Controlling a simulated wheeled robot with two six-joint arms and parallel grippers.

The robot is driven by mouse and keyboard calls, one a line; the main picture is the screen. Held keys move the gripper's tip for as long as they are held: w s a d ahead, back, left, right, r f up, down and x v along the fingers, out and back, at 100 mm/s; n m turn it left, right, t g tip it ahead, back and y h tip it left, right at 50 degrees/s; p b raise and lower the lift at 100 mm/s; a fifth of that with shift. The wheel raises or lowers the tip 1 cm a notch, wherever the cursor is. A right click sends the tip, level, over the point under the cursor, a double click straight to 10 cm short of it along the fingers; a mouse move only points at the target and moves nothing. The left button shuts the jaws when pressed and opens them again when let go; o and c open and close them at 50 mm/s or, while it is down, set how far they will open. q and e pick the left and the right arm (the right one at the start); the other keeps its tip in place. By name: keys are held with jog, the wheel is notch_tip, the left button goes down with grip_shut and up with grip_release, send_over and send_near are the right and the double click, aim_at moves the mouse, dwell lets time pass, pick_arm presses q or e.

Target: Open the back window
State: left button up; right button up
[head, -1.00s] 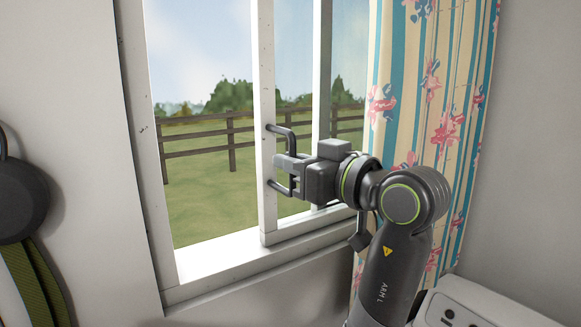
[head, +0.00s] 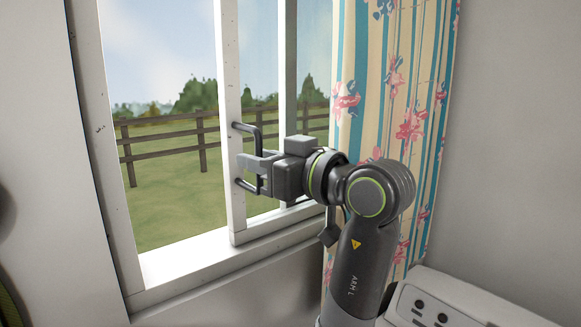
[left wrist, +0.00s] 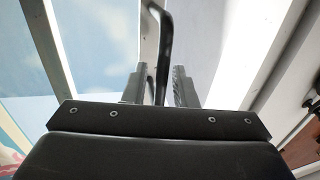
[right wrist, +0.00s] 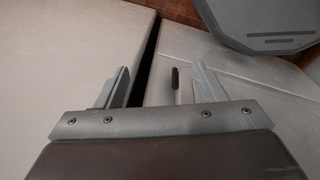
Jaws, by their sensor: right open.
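The back window has a white sliding sash (head: 232,150) with a dark, D-shaped handle (head: 247,127) on its edge stile. The stile stands well to the right of the left jamb (head: 108,160), with a wide gap between them. My left gripper (head: 250,163) is at the handle, its fingers on either side of the upright bar. In the left wrist view the handle bar (left wrist: 163,45) runs between the narrowly spaced fingers (left wrist: 160,85). My right gripper (right wrist: 162,88) is open, its fingers wide apart, seen only in the right wrist view.
A floral striped curtain (head: 400,120) hangs right of the window, behind my left arm. The white sill (head: 180,262) runs below. In the right wrist view, pale panels (right wrist: 60,60) lie below the gripper, with a dark grey object (right wrist: 265,25) at top right.

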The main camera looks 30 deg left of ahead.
pick_arm(q)
jog(key=s+d+b, duration=0.3)
jog(key=d+b, duration=0.8)
jog(key=d, duration=0.5)
jog(key=shift+s+d+b, duration=0.15)
jog(key=shift+d+b, duration=0.2)
jog(key=shift+d, duration=0.05)
